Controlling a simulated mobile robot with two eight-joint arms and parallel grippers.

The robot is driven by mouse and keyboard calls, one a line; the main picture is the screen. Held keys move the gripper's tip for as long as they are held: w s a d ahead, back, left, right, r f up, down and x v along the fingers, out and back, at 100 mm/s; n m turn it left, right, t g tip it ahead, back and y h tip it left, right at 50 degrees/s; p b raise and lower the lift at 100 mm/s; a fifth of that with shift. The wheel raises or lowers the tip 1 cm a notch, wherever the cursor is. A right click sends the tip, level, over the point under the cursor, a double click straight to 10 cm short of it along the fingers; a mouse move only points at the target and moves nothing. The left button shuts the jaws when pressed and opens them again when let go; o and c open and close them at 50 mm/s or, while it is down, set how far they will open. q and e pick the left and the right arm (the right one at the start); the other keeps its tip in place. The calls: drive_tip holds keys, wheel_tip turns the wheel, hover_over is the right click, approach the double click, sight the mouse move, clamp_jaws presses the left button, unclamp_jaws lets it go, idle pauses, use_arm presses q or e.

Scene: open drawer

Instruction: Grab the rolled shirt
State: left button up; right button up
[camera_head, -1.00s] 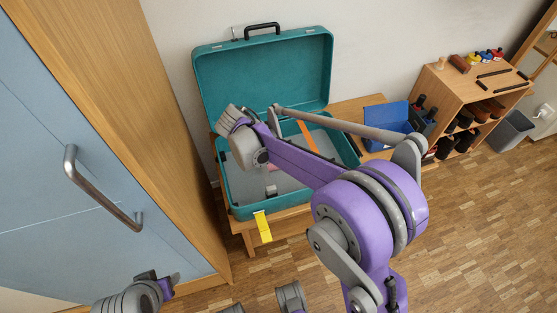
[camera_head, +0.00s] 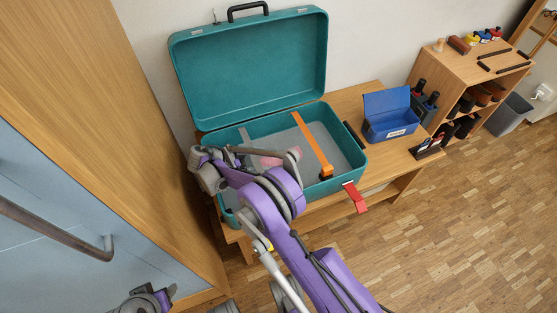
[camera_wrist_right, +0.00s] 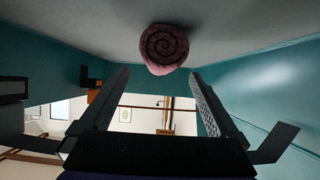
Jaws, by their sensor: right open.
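The rolled shirt (camera_wrist_right: 163,45) is a dark pink spiral roll on the grey floor of the open teal suitcase (camera_head: 352,152). In the head view a small pinkish part of it (camera_head: 270,161) shows past my right arm, which hides the rest. My right gripper (camera_wrist_right: 158,74) is open in the wrist view, its two fingers apart and pointing toward the roll's spiral end, with nothing gripped. In the head view the right wrist is over the suitcase's left side. My left gripper (camera_head: 158,297) is at the bottom left, partly cut off, its jaws unclear.
The suitcase lies on a wooden bench (camera_head: 360,98) with its lid up. An orange strap (camera_head: 312,145) crosses it; a red tag (camera_head: 356,197) hangs in front. A blue box (camera_head: 390,118) stands to the right. A blue-fronted wardrobe (camera_head: 50,250) is close at left.

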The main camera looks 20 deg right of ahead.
sight(279, 159)
drive_tip(key=b+x, duration=0.1)
drive_tip(key=x, duration=0.6)
drive_tip(key=shift+d, duration=0.25)
clamp_jaws()
